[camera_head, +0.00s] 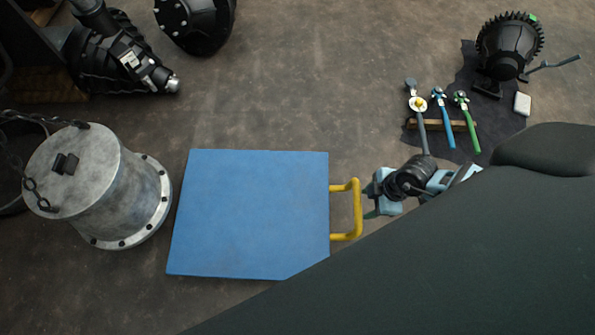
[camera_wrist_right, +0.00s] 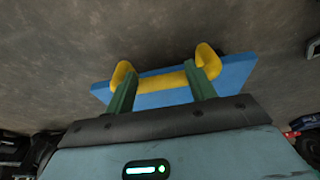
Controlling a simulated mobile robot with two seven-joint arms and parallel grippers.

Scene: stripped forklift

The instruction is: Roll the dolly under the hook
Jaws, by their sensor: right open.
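The dolly is a flat blue platform (camera_head: 250,215) with a yellow handle (camera_head: 357,212) on its right side. My right gripper (camera_head: 372,196) is just right of the handle. In the right wrist view, its two green fingers (camera_wrist_right: 165,80) are open and apart, with the handle's yellow bar (camera_wrist_right: 160,82) across them and the blue platform (camera_wrist_right: 235,72) beyond. I cannot tell whether the fingers touch the bar. My left gripper is not in view.
A grey metal cylinder (camera_head: 95,185) with a bolted flange stands just left of the dolly. Black machine parts (camera_head: 120,55) lie at the upper left. Several tools (camera_head: 440,118) and a black geared unit (camera_head: 508,48) are at the upper right. Floor above the dolly is clear.

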